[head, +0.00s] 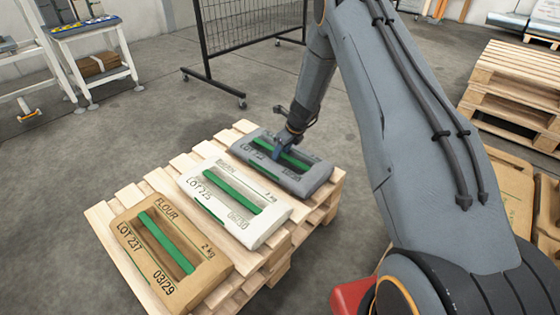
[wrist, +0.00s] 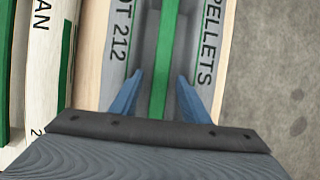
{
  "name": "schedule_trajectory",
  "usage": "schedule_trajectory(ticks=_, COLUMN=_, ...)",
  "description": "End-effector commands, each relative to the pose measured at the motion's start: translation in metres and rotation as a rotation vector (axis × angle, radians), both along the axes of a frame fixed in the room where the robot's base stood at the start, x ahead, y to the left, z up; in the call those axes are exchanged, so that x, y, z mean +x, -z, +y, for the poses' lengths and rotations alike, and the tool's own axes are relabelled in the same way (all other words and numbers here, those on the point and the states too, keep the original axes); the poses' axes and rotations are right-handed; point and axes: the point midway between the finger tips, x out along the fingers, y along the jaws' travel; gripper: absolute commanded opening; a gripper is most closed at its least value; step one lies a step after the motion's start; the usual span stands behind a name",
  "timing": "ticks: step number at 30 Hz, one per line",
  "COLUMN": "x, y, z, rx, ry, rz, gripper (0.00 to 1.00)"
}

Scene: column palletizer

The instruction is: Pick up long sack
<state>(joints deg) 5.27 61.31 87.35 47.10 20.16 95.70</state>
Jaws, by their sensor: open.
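Three sacks with green bar handles lie side by side on a wooden pallet. The grey sack (head: 302,174) marked LOT 212 and PELLETS is at the back; it also shows in the wrist view (wrist: 207,45). The white sack (head: 262,229) is in the middle, and the brown flour sack (head: 190,292) is at the front. I cannot tell which one is called long. My gripper (head: 284,146) is at the grey sack. In the wrist view its open blue fingers (wrist: 160,78) stand either side of the green handle (wrist: 162,50), apart from it.
The pallet (head: 97,213) stands on open grey floor. A black mesh fence (head: 250,27) on casters stands behind it. Stacked pallets (head: 515,85) and more brown sacks (head: 512,195) are at the right. A white-legged table (head: 85,28) is at the back left.

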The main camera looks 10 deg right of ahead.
Motion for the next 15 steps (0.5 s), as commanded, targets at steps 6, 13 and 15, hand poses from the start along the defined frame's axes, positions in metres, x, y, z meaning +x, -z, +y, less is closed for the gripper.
schedule_trajectory(ticks=6, x=-0.0003, y=-0.0001, z=-0.0001, rx=0.0, ry=0.0, rz=0.0, gripper=0.08)
schedule_trajectory(ticks=13, x=-0.0004, y=-0.0002, z=-0.0001, rx=0.0, ry=0.0, rz=0.0, gripper=0.0)
schedule_trajectory(ticks=15, x=-0.0004, y=-0.0002, z=-0.0001, rx=0.0, ry=0.0, rz=0.0, gripper=0.0)
